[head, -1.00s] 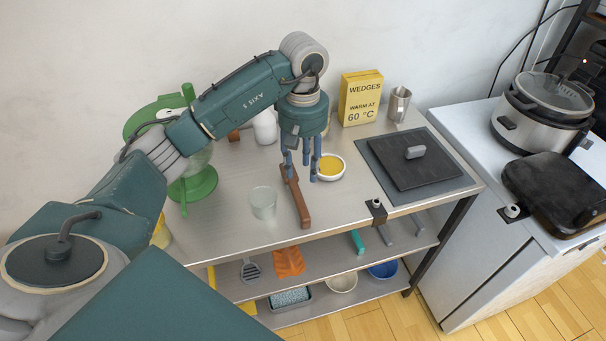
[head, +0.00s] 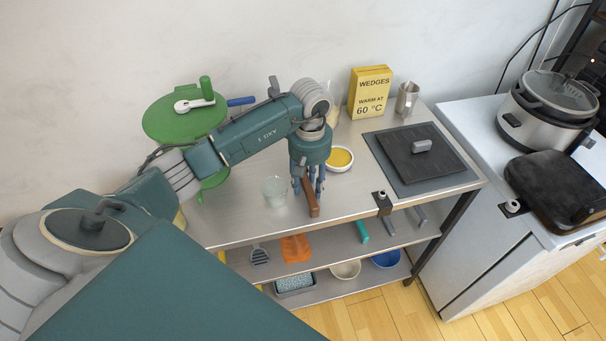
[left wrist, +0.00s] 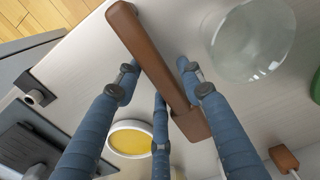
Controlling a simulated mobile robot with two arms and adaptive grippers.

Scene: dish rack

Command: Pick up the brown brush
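The brown brush (head: 313,207) lies on the steel table top near its front edge, its far part hidden by my left gripper in the head view. In the left wrist view the brush (left wrist: 152,58) runs diagonally, with its long handle toward the top left and a blocky end nearer the middle. My left gripper (head: 309,188) points down over the brush. In the wrist view its blue fingers (left wrist: 158,82) are spread on both sides of the brush, apart from each other. I cannot tell whether any finger touches it. My right gripper is not in view.
A clear glass (head: 275,191) stands just left of the brush. A yellow-filled bowl (head: 340,159) is behind to the right. A dark board (head: 418,160), a yellow wedges box (head: 369,92) and a metal cup (head: 406,98) stand farther right. A green device (head: 180,118) is at the left.

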